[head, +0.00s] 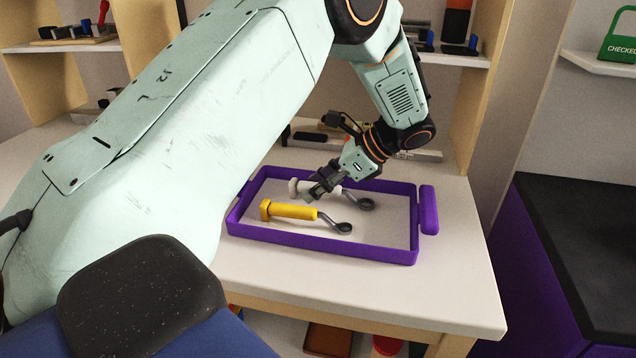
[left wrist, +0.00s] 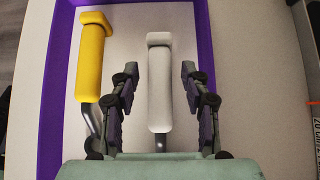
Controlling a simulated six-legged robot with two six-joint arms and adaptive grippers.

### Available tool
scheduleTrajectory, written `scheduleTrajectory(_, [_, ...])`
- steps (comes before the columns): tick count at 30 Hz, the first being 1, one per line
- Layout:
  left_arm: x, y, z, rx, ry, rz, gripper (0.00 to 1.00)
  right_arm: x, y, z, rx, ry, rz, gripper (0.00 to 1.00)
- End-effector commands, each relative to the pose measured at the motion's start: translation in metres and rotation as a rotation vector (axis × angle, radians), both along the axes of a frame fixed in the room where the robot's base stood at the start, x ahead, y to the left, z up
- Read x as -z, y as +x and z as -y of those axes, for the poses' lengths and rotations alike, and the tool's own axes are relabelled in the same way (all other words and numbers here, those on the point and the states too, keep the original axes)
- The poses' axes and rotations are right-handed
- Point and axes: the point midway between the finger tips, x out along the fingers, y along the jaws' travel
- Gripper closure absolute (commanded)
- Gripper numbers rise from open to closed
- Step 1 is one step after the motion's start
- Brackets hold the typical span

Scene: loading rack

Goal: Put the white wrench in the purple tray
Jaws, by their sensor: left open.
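The white wrench (left wrist: 159,85) lies in the purple tray, between the open fingers of my left gripper (left wrist: 155,95) in the left wrist view; neither finger appears to touch it. In the head view the white wrench (head: 296,187) is partly hidden by my left gripper (head: 318,192), with its dark ring end showing to the right. The purple tray (head: 415,248) stands on the white table. A yellow wrench (head: 290,210) lies beside the white one in the tray, nearer the front. My right gripper is not in view.
The white table (head: 450,290) has free room in front of the tray. Small items and a light bar (head: 415,156) lie behind the tray. Wooden shelf uprights stand at the back. A dark-topped purple cabinet (head: 575,230) stands to the right.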

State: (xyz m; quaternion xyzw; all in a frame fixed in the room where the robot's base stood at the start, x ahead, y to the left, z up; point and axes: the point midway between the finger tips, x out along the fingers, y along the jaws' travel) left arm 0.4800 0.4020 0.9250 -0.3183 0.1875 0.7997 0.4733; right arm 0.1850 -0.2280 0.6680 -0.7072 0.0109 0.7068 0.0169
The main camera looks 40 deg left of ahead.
Motion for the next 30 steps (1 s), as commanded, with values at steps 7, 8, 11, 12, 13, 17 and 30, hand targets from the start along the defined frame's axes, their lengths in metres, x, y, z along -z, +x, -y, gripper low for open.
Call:
scheduleTrajectory(7, [-0.021,0.009,0.014,0.003,0.003,0.003,0.53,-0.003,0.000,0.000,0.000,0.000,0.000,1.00])
scheduleTrajectory(8, [-0.026,0.011,0.018,0.003,0.002,0.004,0.53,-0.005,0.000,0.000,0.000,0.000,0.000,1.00])
scheduleTrajectory(11, [-0.041,0.018,0.032,0.003,0.002,0.004,0.53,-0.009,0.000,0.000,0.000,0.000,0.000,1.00])
scheduleTrajectory(12, [-0.047,0.021,0.037,0.002,0.003,0.004,0.53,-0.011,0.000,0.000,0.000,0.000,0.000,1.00])
scheduleTrajectory(13, [-0.051,0.023,0.041,0.002,0.002,0.003,0.53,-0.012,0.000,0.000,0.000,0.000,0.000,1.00])
scheduleTrajectory(17, [-0.067,0.032,0.057,0.001,0.002,0.003,0.53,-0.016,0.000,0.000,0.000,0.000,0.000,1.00])
scheduleTrajectory(30, [-0.087,0.042,0.077,0.000,0.000,0.000,0.53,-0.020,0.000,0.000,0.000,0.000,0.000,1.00])
